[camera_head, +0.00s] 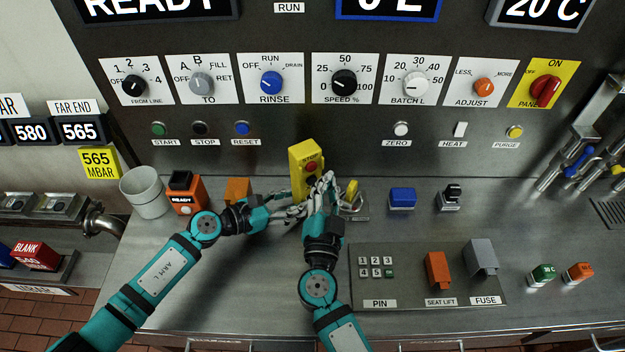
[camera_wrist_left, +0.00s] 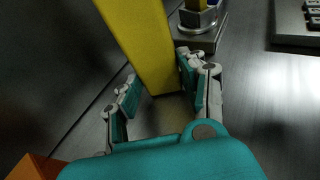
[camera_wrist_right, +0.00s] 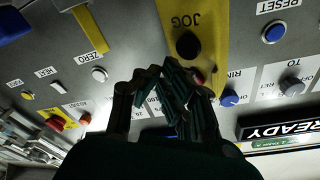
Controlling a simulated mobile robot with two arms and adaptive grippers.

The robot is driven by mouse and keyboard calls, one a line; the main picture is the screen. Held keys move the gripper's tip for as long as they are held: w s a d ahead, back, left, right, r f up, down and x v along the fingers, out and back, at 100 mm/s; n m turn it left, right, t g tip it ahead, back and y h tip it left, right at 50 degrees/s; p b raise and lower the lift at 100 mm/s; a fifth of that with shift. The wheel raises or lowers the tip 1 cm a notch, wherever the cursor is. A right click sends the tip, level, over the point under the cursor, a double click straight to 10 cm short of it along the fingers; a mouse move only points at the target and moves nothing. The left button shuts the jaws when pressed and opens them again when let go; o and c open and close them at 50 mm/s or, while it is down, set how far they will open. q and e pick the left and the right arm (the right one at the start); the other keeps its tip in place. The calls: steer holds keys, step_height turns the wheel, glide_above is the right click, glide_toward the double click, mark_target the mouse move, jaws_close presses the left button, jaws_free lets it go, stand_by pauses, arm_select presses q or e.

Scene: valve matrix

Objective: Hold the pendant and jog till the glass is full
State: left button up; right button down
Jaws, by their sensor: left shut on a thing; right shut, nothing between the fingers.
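The yellow pendant (camera_head: 303,161) stands upright on the steel counter, a red button on its face. My left gripper (camera_head: 299,211) is shut on its lower part; the left wrist view shows the yellow body (camera_wrist_left: 148,45) between the fingers. My right gripper (camera_head: 327,182) is shut and empty in front of the pendant. In the right wrist view, the pendant face (camera_wrist_right: 218,30) has a JOG label and a black button (camera_wrist_right: 188,45). The right fingertips (camera_wrist_right: 181,84) are close to it and partly cover a red button; I cannot tell whether they touch. I cannot identify a glass.
A grey cup (camera_head: 145,194) and an orange READY box (camera_head: 185,193) stand left of the pendant. A yellow-handled fitting (camera_head: 352,192) and a blue block (camera_head: 402,198) stand right. The knob panel (camera_head: 272,84) rises behind. A PIN plate (camera_head: 410,289) lies in front right.

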steer(key=shift+s+a+r+m, duration=0.15)
steer(key=shift+s+a, duration=0.15)
steer(key=shift+a, duration=0.25)
steer(key=shift+s+a+r+m, duration=0.15)
steer(key=shift+s+a, duration=0.15)
steer(key=shift+a, duration=0.2)
steer(key=shift+f, duration=0.1)
steer(key=s+d, duration=0.2)
steer(key=s, duration=0.2)
steer(key=shift+s+d, duration=0.1)
steer(key=shift+d, duration=0.3)
steer(key=shift+d, duration=0.1)
stand_by(1.4)
steer(key=s+d, duration=0.1)
steer(key=s+d+f, duration=0.1)
steer(key=s+d, duration=0.1)
steer(key=shift+s, duration=0.15)
stand_by(0.3)
steer(key=w+a, duration=0.4)
steer(key=w, duration=0.3)
steer(key=shift+w+a, duration=0.3)
